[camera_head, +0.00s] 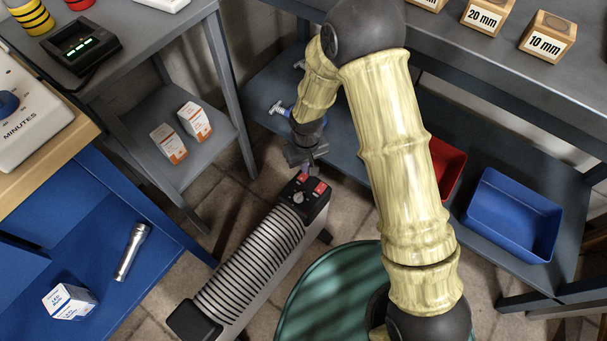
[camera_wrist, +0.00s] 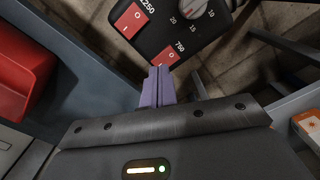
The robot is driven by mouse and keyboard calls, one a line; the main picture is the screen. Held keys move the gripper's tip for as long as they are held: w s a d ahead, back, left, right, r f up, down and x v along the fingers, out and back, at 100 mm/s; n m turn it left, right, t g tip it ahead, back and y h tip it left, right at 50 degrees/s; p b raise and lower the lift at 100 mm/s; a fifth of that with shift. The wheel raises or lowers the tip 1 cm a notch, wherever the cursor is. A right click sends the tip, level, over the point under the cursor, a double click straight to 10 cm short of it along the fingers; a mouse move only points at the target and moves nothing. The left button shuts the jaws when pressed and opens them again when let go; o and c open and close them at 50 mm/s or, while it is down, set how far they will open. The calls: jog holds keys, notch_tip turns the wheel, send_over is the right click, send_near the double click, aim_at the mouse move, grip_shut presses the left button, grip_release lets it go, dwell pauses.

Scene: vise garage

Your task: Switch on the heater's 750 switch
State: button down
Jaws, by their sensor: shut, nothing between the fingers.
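The heater (camera_head: 262,246) stands on the floor, with a black control panel (camera_wrist: 186,16) at its upper end. The red 750 switch (camera_wrist: 167,56) is beside its 750 label; its 0 mark shows, while my fingertips partly hide its near end. The red 1250 switch (camera_wrist: 130,21) lies to its left in the wrist view, marked 0 and I. A grey dial (camera_wrist: 187,6) is nearby. My gripper (camera_wrist: 158,70) is shut and empty, its purple fingertips at the near edge of the 750 switch. I cannot tell whether they touch it, nor which way it is rocked.
A workbench shelf (camera_head: 262,99) lies behind my gripper, with a red bin (camera_head: 446,168) and a blue bin (camera_head: 513,214) to the right. A grey cart (camera_head: 185,110) with two small boxes stands left. Tiled floor is open around the heater.

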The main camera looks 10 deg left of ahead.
jog(key=shift+f+b, duration=0.5)
jog(key=shift+f, duration=0.4)
dwell(0.7)
jog(key=shift+r, duration=0.15)
jog(key=shift+r+p, duration=3.3)
jog(key=shift+r, duration=0.1)
